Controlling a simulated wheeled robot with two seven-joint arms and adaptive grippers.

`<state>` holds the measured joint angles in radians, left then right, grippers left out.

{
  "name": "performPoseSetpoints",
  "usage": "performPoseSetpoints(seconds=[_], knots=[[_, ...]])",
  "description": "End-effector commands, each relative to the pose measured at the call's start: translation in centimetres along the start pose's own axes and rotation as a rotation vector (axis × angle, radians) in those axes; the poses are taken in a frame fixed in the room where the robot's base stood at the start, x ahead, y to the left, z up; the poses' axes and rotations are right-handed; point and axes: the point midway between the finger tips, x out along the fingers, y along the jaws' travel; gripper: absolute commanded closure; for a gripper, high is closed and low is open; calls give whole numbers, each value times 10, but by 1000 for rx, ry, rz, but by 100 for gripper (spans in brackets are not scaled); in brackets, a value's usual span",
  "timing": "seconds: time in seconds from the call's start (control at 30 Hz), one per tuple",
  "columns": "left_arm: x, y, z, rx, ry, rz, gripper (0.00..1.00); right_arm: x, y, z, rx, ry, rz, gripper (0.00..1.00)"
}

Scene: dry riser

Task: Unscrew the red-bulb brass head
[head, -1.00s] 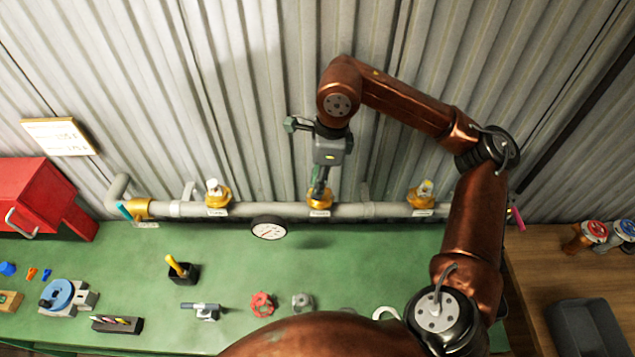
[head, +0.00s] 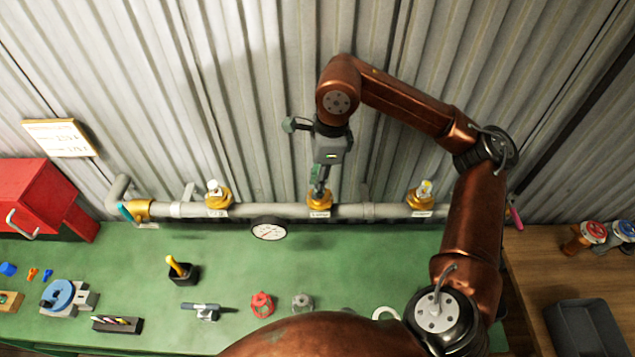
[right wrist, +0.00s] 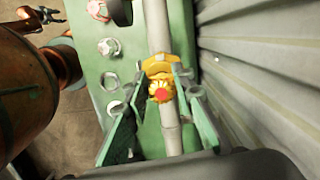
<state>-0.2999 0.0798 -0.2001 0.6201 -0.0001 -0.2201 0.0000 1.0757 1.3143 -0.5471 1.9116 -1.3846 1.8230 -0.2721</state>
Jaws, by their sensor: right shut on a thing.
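The red-bulb brass head (right wrist: 160,93) sits on the grey pipe, its red centre facing the camera in the right wrist view. In the head view its brass body (head: 320,203) is at the middle outlet of the pipe, partly covered by my fingers. My right gripper (right wrist: 161,84) reaches it from above, its green fingers on either side and shut on it. In the head view the right gripper (head: 319,190) points down at the middle outlet. My left gripper does not show.
The grey pipe (head: 275,210) runs along the corrugated wall, with brass heads at the left (head: 217,198) and right (head: 420,198). A round gauge (head: 269,230) hangs below it. The green bench (head: 350,260) holds valve parts, a vice-like tool and a red box (head: 38,195).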

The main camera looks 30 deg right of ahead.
Motion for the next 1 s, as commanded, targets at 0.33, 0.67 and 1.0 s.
performPoseSetpoints(seconds=[0.33, 0.67, 1.0], knots=[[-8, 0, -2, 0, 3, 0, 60, -11, 0, 2, 0, 0, 0, 100], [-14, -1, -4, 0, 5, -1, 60, -20, 0, 3, 0, 0, 0, 100], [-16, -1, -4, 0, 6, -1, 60, -23, 0, 4, 0, 0, 0, 100]])
